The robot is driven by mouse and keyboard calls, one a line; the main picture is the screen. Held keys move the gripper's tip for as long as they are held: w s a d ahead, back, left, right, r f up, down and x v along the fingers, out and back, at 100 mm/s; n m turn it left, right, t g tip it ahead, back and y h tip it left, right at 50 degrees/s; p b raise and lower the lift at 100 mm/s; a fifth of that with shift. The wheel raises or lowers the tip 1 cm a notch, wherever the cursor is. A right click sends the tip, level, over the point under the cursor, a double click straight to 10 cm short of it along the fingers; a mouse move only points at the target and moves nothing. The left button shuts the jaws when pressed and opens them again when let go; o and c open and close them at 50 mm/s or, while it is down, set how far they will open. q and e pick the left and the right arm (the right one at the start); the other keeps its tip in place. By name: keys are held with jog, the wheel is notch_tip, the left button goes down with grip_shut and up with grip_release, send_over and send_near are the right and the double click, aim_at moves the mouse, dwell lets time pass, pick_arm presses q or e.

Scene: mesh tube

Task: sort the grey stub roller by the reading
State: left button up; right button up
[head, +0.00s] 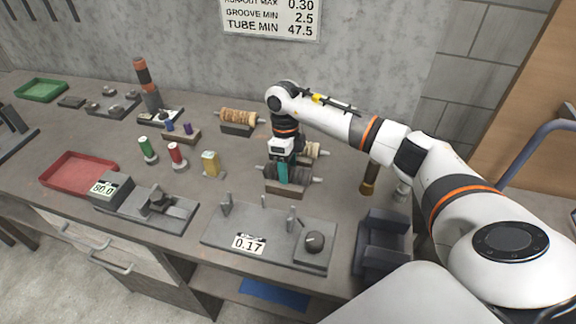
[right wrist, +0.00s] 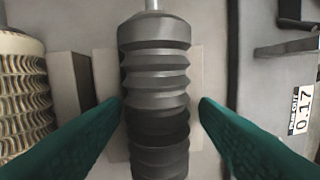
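The grey stub roller (right wrist: 155,75) has a ribbed body and a metal shaft end, and fills the middle of the right wrist view. In the head view it lies on a low cradle (head: 285,188), partly hidden by my fingers (head: 284,173). My right gripper (right wrist: 160,104) is open with its teal fingers on either side of the roller. A gap shows at the right finger; I cannot tell if the left finger touches. A fixture with a dial (head: 314,242) shows a reading display (head: 249,244) of 0.17. My left gripper is out of view.
A wall sign (head: 270,17) lists 0.30, groove min 2.5 and tube min 47.5. A red tray (head: 78,174), a green tray (head: 41,90) and a gauge reading 80.0 (head: 105,188) stand left. Another roller (head: 240,117) sits behind. A dark holder (head: 383,243) stands right.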

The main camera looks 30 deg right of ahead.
jog(key=shift+o, duration=0.8)
jog(key=shift+d+f, duration=0.1)
jog(key=shift+r, duration=0.3)
notch_tip(320, 180, up, 18)
jog(key=w+p, duration=0.2)
jog(key=p, duration=0.1)
jog(key=shift+d+r, duration=0.25)
dwell(0.3)
